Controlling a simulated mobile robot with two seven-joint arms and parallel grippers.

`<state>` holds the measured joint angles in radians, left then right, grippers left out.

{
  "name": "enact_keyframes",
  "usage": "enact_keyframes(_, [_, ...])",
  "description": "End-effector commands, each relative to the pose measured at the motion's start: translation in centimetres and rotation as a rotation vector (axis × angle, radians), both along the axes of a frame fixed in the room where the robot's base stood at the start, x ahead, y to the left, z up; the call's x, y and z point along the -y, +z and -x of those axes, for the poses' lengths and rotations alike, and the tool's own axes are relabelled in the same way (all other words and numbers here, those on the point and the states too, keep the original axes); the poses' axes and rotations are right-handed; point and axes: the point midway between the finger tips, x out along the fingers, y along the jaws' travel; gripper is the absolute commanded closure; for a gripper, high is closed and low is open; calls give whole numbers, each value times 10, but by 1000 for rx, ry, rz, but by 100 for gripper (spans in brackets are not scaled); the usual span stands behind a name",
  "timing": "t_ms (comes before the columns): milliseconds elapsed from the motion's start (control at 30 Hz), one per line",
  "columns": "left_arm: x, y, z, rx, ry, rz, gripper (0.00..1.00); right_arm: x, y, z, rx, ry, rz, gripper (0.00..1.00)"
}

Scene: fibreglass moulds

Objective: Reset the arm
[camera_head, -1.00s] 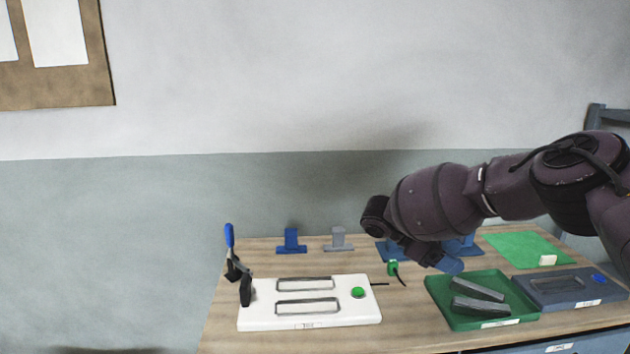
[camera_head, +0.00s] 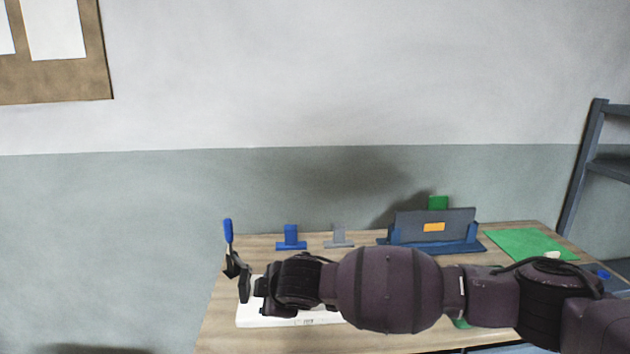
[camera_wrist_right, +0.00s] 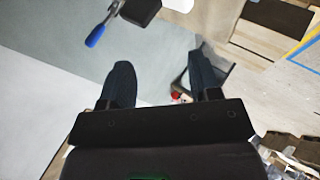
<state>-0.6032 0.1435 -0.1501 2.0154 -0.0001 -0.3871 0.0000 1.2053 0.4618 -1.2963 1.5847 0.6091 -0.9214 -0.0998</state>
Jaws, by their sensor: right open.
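My right arm crosses the lower part of the head view from the right, over the front of the table. Its end (camera_head: 268,288) lies over the left part of the white fixture (camera_head: 318,320), which is mostly hidden behind the arm. In the right wrist view my right gripper (camera_wrist_right: 162,75) has its two dark fingers spread wide apart, with nothing between them. A clamp with a blue handle (camera_head: 228,231) stands at the left of the fixture, close to the arm's end. The blue handle also shows at the upper left of the wrist view (camera_wrist_right: 97,36). My left gripper is not in view.
A blue stand (camera_head: 437,247) holding a grey panel is at the back right. A small blue bracket (camera_head: 291,239) and a grey bracket (camera_head: 339,238) stand at the back edge. A green mat (camera_head: 528,243) lies at the right. A dark shelf rack (camera_head: 583,165) stands beyond the table.

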Motion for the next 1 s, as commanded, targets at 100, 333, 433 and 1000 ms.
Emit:
enact_keyframes(100, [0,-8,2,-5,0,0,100,-23,-4,23,-11,41,-200,43])
enact_keyframes(333, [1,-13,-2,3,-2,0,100,-31,7,47,0,38,-535,43])
enact_keyframes(433, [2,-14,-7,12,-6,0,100,-20,8,51,12,6,-660,43])
enact_keyframes(1000, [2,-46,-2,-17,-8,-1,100,142,-63,65,126,-413,-1044,43])
